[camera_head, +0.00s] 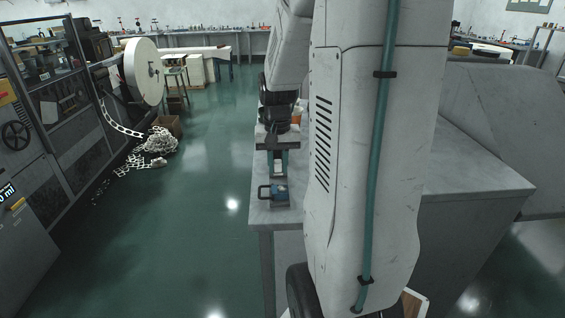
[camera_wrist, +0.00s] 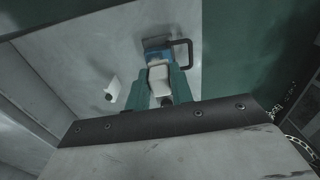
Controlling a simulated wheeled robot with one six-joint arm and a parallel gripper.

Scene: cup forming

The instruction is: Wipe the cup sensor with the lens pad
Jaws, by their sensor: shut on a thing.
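My gripper (camera_wrist: 158,77) has its two green fingers closed on a small white block, seemingly the lens pad (camera_wrist: 159,84). In the head view my gripper (camera_head: 278,162) points down over the pale bench top, with the white pad (camera_head: 278,169) between its fingers. I cannot pick out the cup sensor for sure. A small white piece with a dark round end (camera_wrist: 110,91) lies left of the fingers in the wrist view. Whether the pad touches anything beneath it cannot be told.
The bench's left edge is close, with open green floor (camera_head: 190,230) beyond. A white reel (camera_head: 143,72) stands far left.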

